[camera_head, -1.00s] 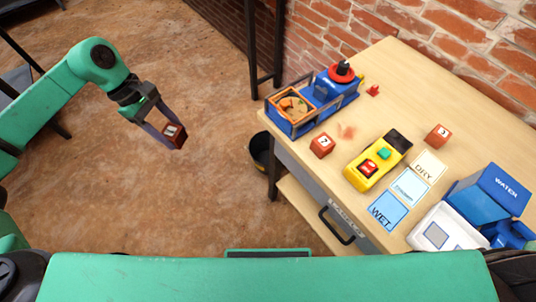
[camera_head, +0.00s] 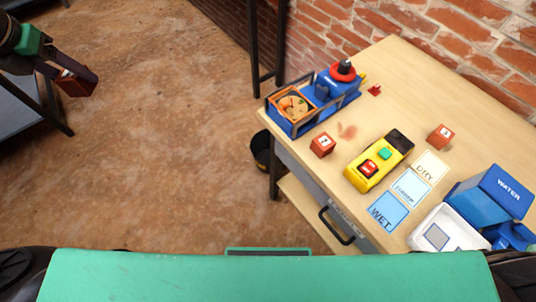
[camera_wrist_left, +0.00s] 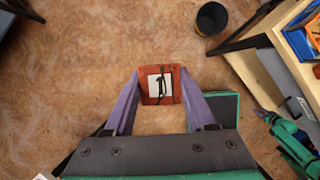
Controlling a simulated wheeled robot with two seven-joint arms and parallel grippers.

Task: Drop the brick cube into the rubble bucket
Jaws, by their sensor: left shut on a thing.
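My left gripper (camera_head: 76,78) is at the upper left of the head view, over the floor and well away from the table. It is shut on a red-brown brick cube (camera_wrist_left: 160,84), which shows a white label with a 1 and dark crack lines in the left wrist view. In the head view this brick cube (camera_head: 74,84) is partly covered by the fingers. The dark rubble bucket (camera_head: 261,150) stands on the floor beside the table's left leg. It also shows in the left wrist view (camera_wrist_left: 211,19), apart from the gripper.
The wooden table (camera_head: 400,75) holds two more brick cubes (camera_head: 322,145) (camera_head: 441,136), a yellow meter (camera_head: 378,162), a blue tool tray (camera_head: 294,122), DRY and WET cards (camera_head: 388,212) and a blue WATER container (camera_head: 497,192). A dark-framed rack (camera_head: 30,112) stands left. Floor between is clear.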

